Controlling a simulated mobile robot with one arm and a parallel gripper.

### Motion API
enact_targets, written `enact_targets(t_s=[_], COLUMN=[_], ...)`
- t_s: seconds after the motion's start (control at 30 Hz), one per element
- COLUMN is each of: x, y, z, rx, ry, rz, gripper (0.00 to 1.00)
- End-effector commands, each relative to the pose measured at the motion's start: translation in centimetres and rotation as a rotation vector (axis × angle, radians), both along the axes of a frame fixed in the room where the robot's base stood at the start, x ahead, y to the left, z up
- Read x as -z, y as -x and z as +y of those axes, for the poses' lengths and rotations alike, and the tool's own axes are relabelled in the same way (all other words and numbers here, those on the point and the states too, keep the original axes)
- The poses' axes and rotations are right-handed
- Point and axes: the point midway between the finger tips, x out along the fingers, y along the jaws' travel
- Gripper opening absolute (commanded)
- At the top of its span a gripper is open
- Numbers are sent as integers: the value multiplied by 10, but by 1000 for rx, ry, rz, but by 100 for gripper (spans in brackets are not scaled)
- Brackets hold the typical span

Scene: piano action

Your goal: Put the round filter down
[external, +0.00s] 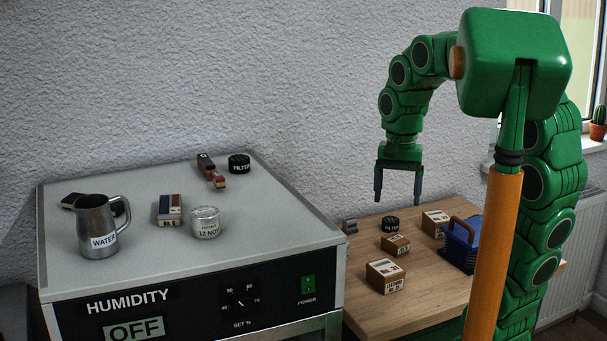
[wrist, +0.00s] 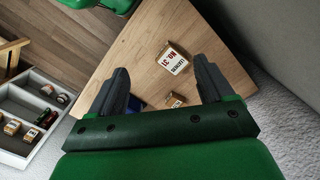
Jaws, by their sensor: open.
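Two black round filters with white FILTER lettering show in the external view. One filter (external: 390,224) lies flat on the wooden table (external: 440,290), among small boxes. The other filter (external: 239,164) lies on the back right of the humidity cabinet's top (external: 150,240). My gripper (external: 398,200) is open and empty, pointing down above the table, with the table filter below it in the picture. I cannot make out a filter in the wrist view.
Small cardboard boxes (external: 386,276) and a blue basket (external: 461,246) stand on the table. The cabinet top holds a water jug (external: 97,228), a tin (external: 205,222) and small blocks (external: 168,210). A compartment tray (wrist: 32,110) shows at left in the wrist view.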

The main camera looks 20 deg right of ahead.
Motion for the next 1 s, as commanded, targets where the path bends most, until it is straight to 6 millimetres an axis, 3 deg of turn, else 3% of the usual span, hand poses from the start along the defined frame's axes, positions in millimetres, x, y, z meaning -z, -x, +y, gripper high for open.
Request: enact_targets(t_s=[0.03, 0.3, 0.5, 0.7, 0.93, 1.0], x=[9, 53, 81, 92, 93, 93], y=[18, 100, 146, 163, 164, 164], z=[-5, -27, -38, -41, -40, -39], rx=[-55, -381, -566, -644, -651, -651], ry=[1, 1, -7, -15, -18, -18], rz=[11, 46, 70, 82, 82, 82], gripper=[81, 81, 81, 81, 81, 86])
